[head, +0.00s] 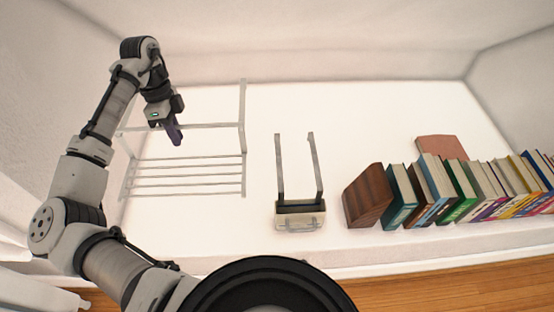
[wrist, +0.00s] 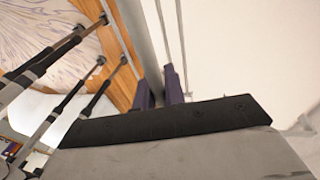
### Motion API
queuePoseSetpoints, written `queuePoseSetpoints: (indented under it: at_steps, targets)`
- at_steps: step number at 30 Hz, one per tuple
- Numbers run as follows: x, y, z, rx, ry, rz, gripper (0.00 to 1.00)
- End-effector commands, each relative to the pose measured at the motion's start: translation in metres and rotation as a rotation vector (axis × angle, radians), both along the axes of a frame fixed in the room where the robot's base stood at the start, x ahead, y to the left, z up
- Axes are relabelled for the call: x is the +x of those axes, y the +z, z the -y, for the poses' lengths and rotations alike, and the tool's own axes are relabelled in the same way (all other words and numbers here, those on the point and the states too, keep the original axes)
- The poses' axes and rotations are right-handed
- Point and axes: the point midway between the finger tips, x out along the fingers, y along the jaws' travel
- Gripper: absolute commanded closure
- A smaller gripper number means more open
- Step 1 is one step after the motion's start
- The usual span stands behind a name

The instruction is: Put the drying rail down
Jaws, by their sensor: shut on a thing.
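The drying rail (head: 243,135) is a pale grey metal frame with several thin parallel bars, at the left of the white surface in the head view. My gripper (head: 174,132) has dark purple fingers and is shut on the rail's upper crossbar. In the wrist view, a grey bar of the rail (wrist: 157,60) runs up from between the fingertips of my gripper (wrist: 160,92). The dark gripper body hides the lower part of that view. I cannot tell whether the rail touches the surface.
A small box with two upright grey arms (head: 300,216) stands right of the rail. A brown wooden block (head: 366,196) and a row of books (head: 465,188) fill the right front. Sloped walls close in behind.

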Motion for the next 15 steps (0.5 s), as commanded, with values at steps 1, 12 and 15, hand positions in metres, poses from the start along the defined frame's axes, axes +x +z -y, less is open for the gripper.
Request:
queuePoseSetpoints:
  at_steps: [1,12,15]
  targets:
    - [0.0,0.001,-0.001,0.0,0.0,0.001,1.0]
    - [0.0,-0.052,0.002,-0.007,0.0,-0.002,1.0]
    - [0.0,-0.079,0.002,-0.007,-0.001,-0.002,1.0]
